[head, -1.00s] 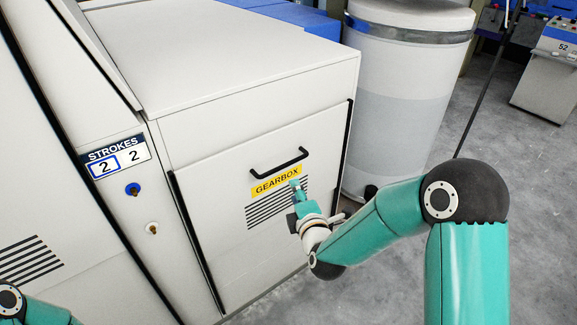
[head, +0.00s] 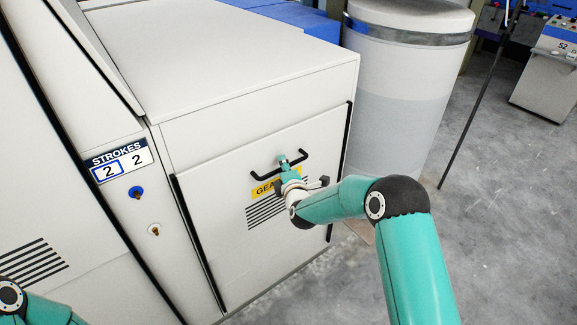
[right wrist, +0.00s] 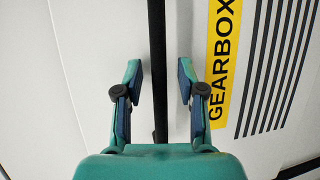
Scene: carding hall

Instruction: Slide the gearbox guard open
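The gearbox guard (head: 222,178) is a light grey front panel between two black side strips, with a yellow GEARBOX label (head: 262,190) and dark slots. It sits flush in the cabinet front. Its black bar handle (head: 262,174) is partly covered by my right gripper (head: 291,160). In the right wrist view, my right gripper (right wrist: 160,76) is open. The handle bar (right wrist: 158,40) runs between its two fingers with a gap on each side. The label also shows there (right wrist: 222,62). Only part of my left arm shows at the lower left; its gripper is out of view.
A STROKES counter (head: 120,160) showing 2 and 2, with a blue knob (head: 136,193) below it, is left of the guard. A tall white drum (head: 405,90) stands behind right of the cabinet. A thin dark pole rises farther right. Grey floor (head: 500,220) is open at right.

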